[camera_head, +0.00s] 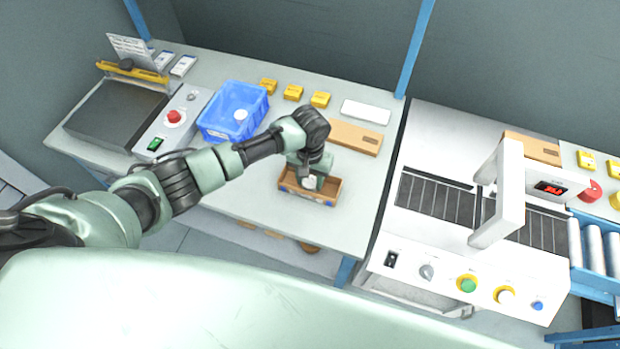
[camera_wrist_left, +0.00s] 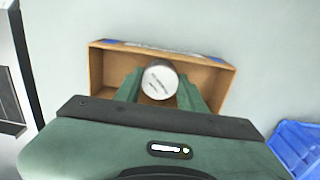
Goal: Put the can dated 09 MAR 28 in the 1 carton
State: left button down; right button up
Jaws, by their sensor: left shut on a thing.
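A white can (camera_wrist_left: 160,80) with small dark print on its lid is between the fingers of my left gripper (camera_wrist_left: 158,88), which is shut on it. The print is too small to read. In the left wrist view the can is over the inside of an open brown carton (camera_wrist_left: 222,80). I cannot tell whether it touches the carton floor. In the head view the carton (camera_head: 325,198) is near the bench's front edge, with the can (camera_head: 309,182) and left gripper (camera_head: 305,172) over it. No carton number is readable. My right gripper is not in view.
A blue crate (camera_head: 208,130) with a white round thing (camera_head: 240,115) inside stands left of the carton. A conveyor machine (camera_head: 430,240) stands to the right.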

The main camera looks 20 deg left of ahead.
aim_at(310, 181)
pick_arm(q)
jog(key=c, duration=0.8)
grip_release()
jog(key=shift+c, duration=0.2)
jog(key=shift+o, duration=0.4)
notch_tip(310, 181, up, 8)
jog(key=shift+f+b, duration=0.1)
jog(key=shift+b, duration=0.6)
